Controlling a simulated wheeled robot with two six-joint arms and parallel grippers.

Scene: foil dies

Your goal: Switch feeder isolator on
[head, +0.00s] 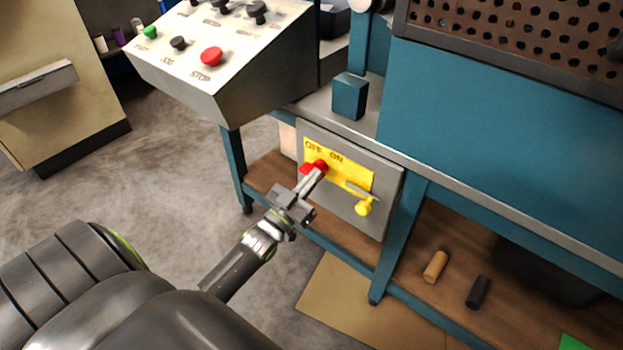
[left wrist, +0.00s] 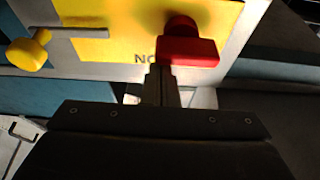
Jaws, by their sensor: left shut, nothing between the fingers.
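The feeder isolator is a grey box (head: 385,190) with a yellow plate (head: 345,177) lettered OFF on the left and ON on the right. Its red handle (head: 319,163) sits at the plate's left part, below the lettering. In the left wrist view the red handle (left wrist: 188,50) appears as a round knob with a crosswise bar, over an upside-down yellow plate (left wrist: 110,22). My left gripper (head: 312,178) is shut and empty, its tips close to the handle; I cannot tell whether they touch. In the left wrist view the fingertips (left wrist: 160,72) overlap one end of the bar. My right gripper is not in view.
A yellow-knobbed lever (head: 364,206) sticks out at the plate's lower right. A sloped control panel (head: 190,75) with a red stop button stands above left. A teal frame leg (head: 400,240) stands to the right. Open floor (head: 180,160) lies to the left.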

